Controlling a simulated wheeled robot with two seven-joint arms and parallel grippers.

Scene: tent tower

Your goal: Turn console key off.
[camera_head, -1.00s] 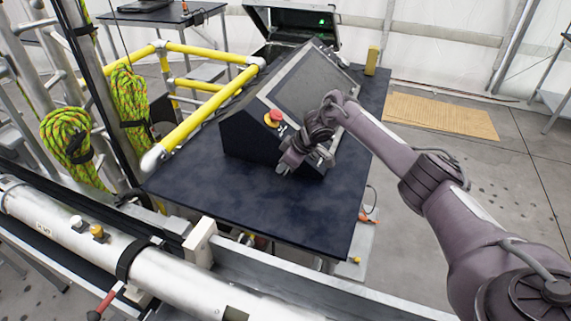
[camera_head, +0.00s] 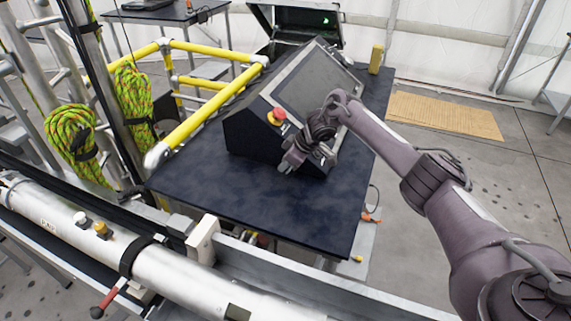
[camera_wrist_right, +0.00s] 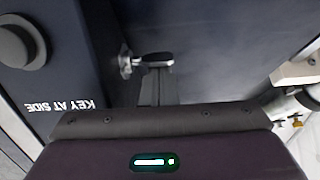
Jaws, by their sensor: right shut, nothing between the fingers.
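The console (camera_head: 262,140) stands on a dark table, with its slanted screen facing up. In the right wrist view, the key (camera_wrist_right: 157,59) sticks out from the console's side on a small silver barrel (camera_wrist_right: 125,63), near the upside-down label "KEY AT SIDE" (camera_wrist_right: 70,104). My right gripper (camera_head: 285,168) is at the console's near side. It also shows in the right wrist view (camera_wrist_right: 158,76), shut, with its fingertips right at the key's head; I cannot tell whether they touch it. The key is hidden behind the gripper in the head view. My left gripper is out of view.
A red emergency button (camera_head: 277,116) sits on the console's front panel; a round dark knob (camera_wrist_right: 20,42) shows in the wrist view. The dark table (camera_head: 255,205) is clear in front. Yellow rails (camera_head: 210,105) run along its left side.

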